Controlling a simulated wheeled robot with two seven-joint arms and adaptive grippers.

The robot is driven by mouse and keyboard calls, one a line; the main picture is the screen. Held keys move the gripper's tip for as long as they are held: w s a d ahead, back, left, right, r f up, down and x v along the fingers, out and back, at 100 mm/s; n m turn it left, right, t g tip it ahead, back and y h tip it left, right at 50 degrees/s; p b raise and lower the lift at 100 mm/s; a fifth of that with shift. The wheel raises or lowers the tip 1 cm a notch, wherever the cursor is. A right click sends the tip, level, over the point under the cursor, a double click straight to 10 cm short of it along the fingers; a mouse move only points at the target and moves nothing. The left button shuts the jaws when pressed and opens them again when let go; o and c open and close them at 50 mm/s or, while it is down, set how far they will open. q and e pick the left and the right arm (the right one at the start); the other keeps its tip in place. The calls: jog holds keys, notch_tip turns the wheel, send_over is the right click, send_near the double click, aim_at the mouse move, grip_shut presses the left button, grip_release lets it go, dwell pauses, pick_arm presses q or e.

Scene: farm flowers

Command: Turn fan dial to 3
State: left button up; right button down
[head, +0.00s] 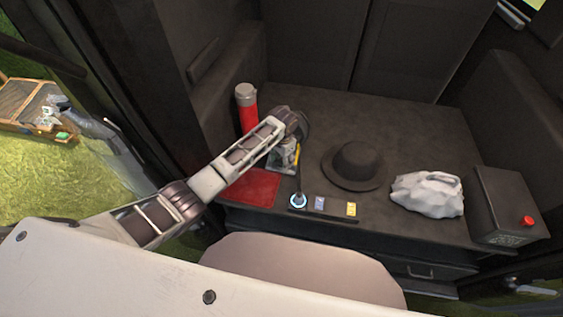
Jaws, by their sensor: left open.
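The round dial (298,200) has a glowing blue ring and sits at the left end of a narrow dark panel (330,213) near the front edge of the dark surface. I cannot read its numbers or its setting. No fan is clearly visible. My right gripper is not in view.
A blue-grey switch (320,203) and a yellow one (351,209) sit right of the dial. A red flask (248,113), red mat (250,187), black hat (355,163), white bag (427,194) and black box (503,210) with a red knob surround the panel. The surface behind the hat is clear.

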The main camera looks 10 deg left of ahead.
pick_arm(q)
jog(key=shift+f, duration=0.1)
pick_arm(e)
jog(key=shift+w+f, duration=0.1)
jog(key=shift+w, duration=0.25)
